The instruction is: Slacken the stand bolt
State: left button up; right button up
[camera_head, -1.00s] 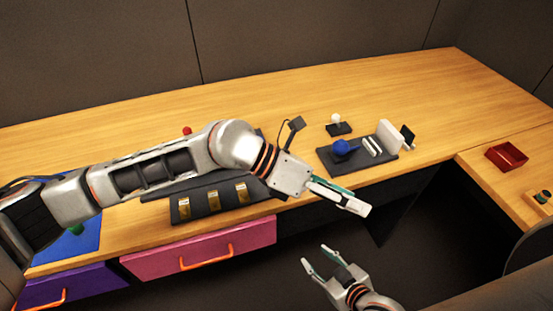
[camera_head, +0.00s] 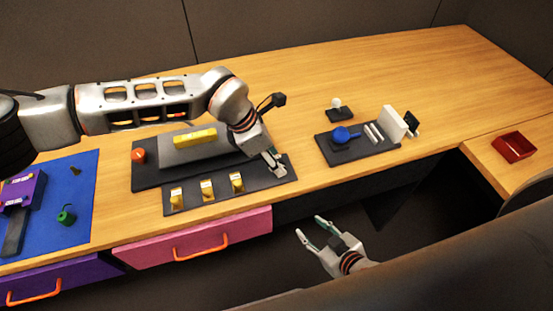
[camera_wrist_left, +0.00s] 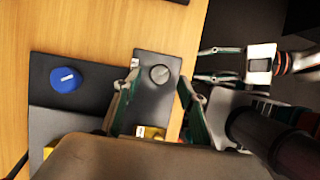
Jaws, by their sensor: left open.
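My left gripper (camera_head: 277,165) is over the right end of the dark strip (camera_head: 256,177) at the table's front edge. In the left wrist view its open fingers (camera_wrist_left: 159,78) stand either side of a round grey knob (camera_wrist_left: 160,73) on the strip, which may be the stand bolt. I cannot tell whether they touch it. The knob is hidden by the gripper in the head view. My right gripper (camera_head: 310,228) is open and empty in front of the table; it also shows in the left wrist view (camera_wrist_left: 203,64).
Several yellow switches (camera_head: 207,190) line the strip. Behind is a dark panel with an orange knob (camera_head: 138,155) and yellow bar (camera_head: 195,138). A blue knob (camera_wrist_left: 66,79) lies nearby. A blue ball (camera_head: 342,134), white plates (camera_head: 392,123) and red tray (camera_head: 514,147) are right.

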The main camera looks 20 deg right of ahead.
pick_arm(q)
jog(key=shift+x, duration=0.85)
jog(key=c, duration=1.1)
